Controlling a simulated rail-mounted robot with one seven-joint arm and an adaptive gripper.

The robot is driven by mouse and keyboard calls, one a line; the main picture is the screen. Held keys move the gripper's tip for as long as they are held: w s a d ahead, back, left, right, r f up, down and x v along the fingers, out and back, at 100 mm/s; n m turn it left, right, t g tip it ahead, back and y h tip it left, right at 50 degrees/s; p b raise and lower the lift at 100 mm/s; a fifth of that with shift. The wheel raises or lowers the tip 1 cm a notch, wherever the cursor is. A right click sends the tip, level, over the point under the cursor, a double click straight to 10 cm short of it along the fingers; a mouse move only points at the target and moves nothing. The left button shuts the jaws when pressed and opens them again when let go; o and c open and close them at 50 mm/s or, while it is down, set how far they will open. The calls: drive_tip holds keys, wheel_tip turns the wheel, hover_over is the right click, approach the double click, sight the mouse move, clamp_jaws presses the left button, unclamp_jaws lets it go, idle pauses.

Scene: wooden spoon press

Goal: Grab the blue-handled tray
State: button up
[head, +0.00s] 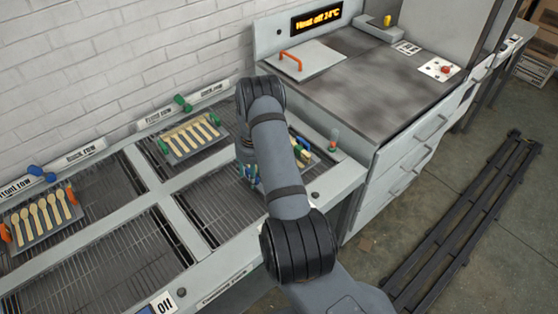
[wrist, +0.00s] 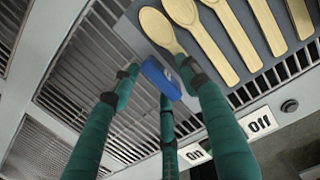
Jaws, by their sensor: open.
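The blue handle (wrist: 160,77) of a dark grey tray (wrist: 240,94) shows in the wrist view. Pale wooden spoons (wrist: 213,45) lie side by side on this tray. My gripper (wrist: 161,84) has three teal fingers, which are open and spread around the blue handle, with fingertips on either side and below it. I cannot tell whether any fingertip touches it. In the head view my arm hides most of this tray and of my gripper; only a small part of a tray with spoons (head: 304,155) shows just right of the arm.
A tray with green handles (head: 194,139) and one with orange handles (head: 40,218) stand on the slatted rack (head: 110,266). A grey counter (head: 365,90) with an orange-handled lid (head: 306,61) stands at right. An on/off label (wrist: 228,137) lies near the tray.

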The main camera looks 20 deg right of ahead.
drive_tip(key=shift+a, duration=0.1)
drive_tip(key=c, duration=0.3)
drive_tip(key=c, duration=0.8)
